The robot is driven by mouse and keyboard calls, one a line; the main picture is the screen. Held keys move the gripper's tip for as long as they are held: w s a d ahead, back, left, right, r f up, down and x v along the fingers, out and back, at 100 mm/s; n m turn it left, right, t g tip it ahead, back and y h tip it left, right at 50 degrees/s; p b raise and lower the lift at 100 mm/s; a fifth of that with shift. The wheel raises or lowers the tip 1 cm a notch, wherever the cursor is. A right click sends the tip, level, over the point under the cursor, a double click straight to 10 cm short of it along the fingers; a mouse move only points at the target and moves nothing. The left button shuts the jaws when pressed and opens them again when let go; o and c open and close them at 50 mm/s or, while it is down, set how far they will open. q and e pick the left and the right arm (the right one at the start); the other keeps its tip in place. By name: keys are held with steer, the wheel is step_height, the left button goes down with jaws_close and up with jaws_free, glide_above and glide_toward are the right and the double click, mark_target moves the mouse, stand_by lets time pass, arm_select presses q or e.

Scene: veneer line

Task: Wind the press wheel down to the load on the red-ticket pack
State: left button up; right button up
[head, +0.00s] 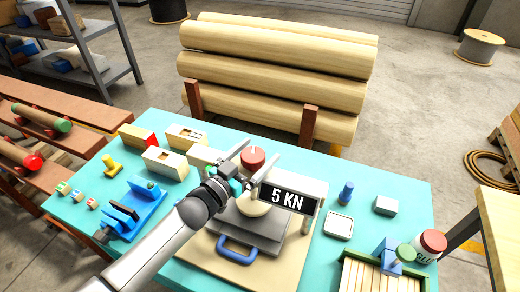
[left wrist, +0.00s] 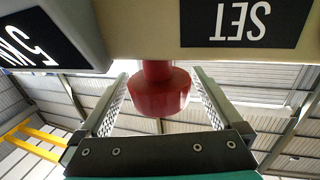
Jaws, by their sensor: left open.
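The red press wheel (head: 253,158) stands on top of the press; in the left wrist view the wheel (left wrist: 158,92) hangs between my two fingers, with a gap on each side. My left gripper (head: 262,151) is open around the wheel, not closed on it. The press display (head: 288,199) reads 5 KN. A SET plate (left wrist: 241,22) appears upside down in the left wrist view. Below the wheel are a pale round part and a grey plate (head: 248,232). A pale block with a red end (head: 139,138) lies at the table's back left. My right gripper is out of view.
Pale blocks (head: 166,162), a blue fixture (head: 131,211) and small pegs lie on the turquoise table's left. A blue handle (head: 237,250) fronts the press. A glue jar (head: 430,245) and crate of strips (head: 346,273) stand at right. Logs (head: 280,60) lie behind.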

arm_select(q)
steer(key=shift+x, duration=0.8)
steer(key=c, duration=1.3)
